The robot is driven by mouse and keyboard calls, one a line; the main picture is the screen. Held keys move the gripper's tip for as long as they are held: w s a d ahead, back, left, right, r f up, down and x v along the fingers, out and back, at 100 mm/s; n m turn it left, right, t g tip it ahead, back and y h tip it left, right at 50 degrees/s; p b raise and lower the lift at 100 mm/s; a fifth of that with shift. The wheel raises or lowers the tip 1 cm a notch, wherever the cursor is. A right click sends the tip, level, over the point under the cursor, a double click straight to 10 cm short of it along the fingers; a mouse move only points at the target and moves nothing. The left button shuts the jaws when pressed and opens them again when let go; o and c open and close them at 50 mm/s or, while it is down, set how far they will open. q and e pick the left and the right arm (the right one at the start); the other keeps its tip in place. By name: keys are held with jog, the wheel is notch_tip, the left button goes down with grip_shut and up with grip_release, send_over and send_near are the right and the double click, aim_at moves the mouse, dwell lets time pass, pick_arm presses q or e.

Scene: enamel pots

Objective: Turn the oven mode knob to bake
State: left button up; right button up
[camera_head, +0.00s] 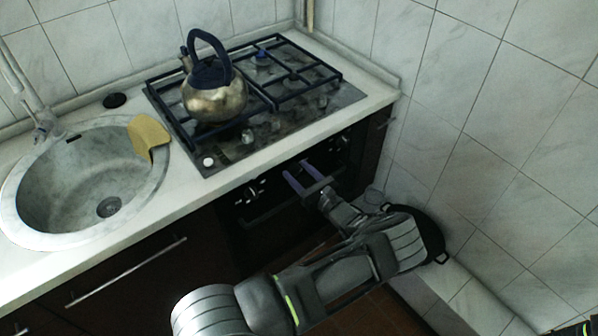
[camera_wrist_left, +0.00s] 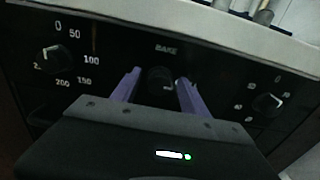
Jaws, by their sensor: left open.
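The oven mode knob (camera_wrist_left: 160,79) is a dark round knob in the middle of the black oven panel, below the BAKE label (camera_wrist_left: 166,48). My left gripper (camera_wrist_left: 159,84) is open, its two purple fingers on either side of the knob; I cannot tell whether they touch it. A small pale mark shows on the knob's lower right, but its pointer direction is unclear. In the head view the left gripper (camera_head: 298,172) is at the oven front (camera_head: 270,215), and the mode knob is not clearly seen there. My right gripper is not in view.
A temperature knob (camera_wrist_left: 55,60) is left of the mode knob and another numbered knob (camera_wrist_left: 268,103) is right. Above are the hob (camera_head: 270,125) and a kettle (camera_head: 215,98). A sink (camera_head: 60,185) with a yellow cloth (camera_head: 148,134) is left. A tiled wall (camera_head: 490,130) bounds the right.

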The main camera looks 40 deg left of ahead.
pick_arm(q)
grip_shut()
dwell(0.5)
